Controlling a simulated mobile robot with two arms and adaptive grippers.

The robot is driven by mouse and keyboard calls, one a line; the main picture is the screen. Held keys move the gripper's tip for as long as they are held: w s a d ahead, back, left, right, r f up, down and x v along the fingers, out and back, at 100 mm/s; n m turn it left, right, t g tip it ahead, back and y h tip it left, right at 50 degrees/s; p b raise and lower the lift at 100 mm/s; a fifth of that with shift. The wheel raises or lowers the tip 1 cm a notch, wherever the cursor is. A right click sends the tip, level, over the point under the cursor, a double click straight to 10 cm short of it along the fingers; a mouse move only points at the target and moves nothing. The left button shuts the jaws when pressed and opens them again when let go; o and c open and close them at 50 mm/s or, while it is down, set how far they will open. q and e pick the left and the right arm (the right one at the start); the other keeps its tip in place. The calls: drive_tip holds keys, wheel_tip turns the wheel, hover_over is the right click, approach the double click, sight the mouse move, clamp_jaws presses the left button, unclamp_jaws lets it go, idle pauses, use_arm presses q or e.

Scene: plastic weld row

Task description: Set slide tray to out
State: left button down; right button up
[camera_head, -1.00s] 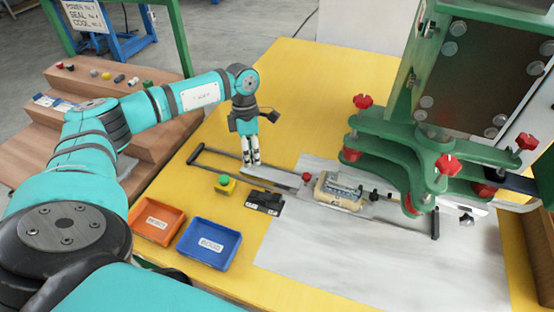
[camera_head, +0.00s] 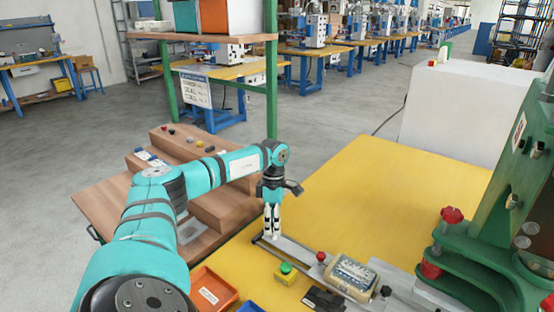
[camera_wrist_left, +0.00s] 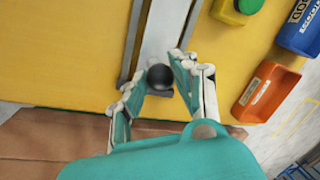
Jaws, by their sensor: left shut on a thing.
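The nest stands to the left of the green press (camera_head: 475,255). My left gripper (camera_head: 272,235) points down at the tray's outer end, near the rail's left end. In the left wrist view its fingers (camera_wrist_left: 158,88) are shut on the tray's dark round knob (camera_wrist_left: 160,76), with the metal plate (camera_wrist_left: 166,32) running away from it. My right gripper is in no view.
A yellow box with a green button (camera_head: 287,273) sits close beside the tray, near a black fixture (camera_head: 322,299). An orange bin (camera_head: 212,292) and a blue bin (camera_head: 250,307) are at the front. Wooden steps (camera_head: 185,150) stand left. The yellow table behind the rail is clear.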

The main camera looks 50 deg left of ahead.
use_arm(q)
drive_tip(key=shift+a+r, duration=0.15)
drive_tip(key=shift+a, duration=0.15)
drive_tip(key=c, duration=1)
unclamp_jaws()
drive_tip(key=shift+s, duration=0.1)
wheel_tip(320, 180, up, 12)
drive_tip(key=w+a, duration=0.1)
drive_tip(key=shift+w+a+f, duration=0.2)
drive_tip(key=shift+w+a, duration=0.05)
drive_tip(key=shift+a, duration=0.15)
